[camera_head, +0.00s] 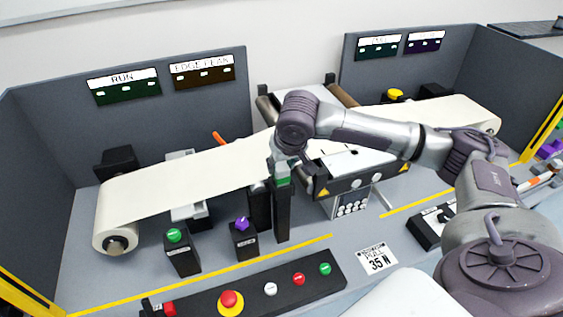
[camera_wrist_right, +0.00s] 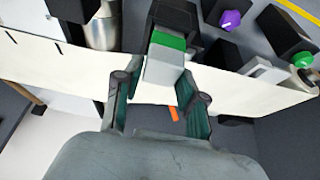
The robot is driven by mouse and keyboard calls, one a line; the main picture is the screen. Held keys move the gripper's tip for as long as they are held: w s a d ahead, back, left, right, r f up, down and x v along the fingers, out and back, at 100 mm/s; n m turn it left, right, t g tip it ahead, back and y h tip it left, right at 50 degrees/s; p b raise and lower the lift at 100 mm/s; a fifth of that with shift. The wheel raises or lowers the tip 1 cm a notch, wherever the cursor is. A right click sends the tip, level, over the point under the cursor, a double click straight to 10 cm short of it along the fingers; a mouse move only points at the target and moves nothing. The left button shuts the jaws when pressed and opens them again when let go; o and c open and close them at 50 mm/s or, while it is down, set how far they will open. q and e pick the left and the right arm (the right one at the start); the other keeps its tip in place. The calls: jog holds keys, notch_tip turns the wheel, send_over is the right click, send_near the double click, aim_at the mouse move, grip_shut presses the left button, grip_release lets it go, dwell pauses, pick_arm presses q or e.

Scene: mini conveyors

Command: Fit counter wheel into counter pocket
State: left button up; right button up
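My right gripper (camera_wrist_right: 160,75) is above a dark upright post (camera_head: 283,215) at the front edge of the belt. In the right wrist view its two fingers stand apart, on either side of a light grey block (camera_wrist_right: 164,68) with a green band (camera_wrist_right: 168,41). The green band also shows in the head view (camera_head: 283,181), at the post's top. I cannot tell whether the fingers touch the block. I cannot tell for sure which part is the counter wheel, and the pocket is not clearly visible. My left gripper is not in view.
The pale conveyor belt (camera_head: 165,187) runs beside the post. A green-button post (camera_head: 181,255) and a purple-knob post (camera_head: 243,240) stand nearby. A black button panel (camera_head: 250,293) lies in front. A grey machine box (camera_head: 360,172) stands to the right.

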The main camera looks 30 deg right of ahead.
jog(key=shift+o, duration=1.4)
jog(key=shift+r, duration=0.1)
jog(key=b+v, duration=0.1)
jog(key=v, duration=1.1)
jog(key=shift+b, duration=0.35)
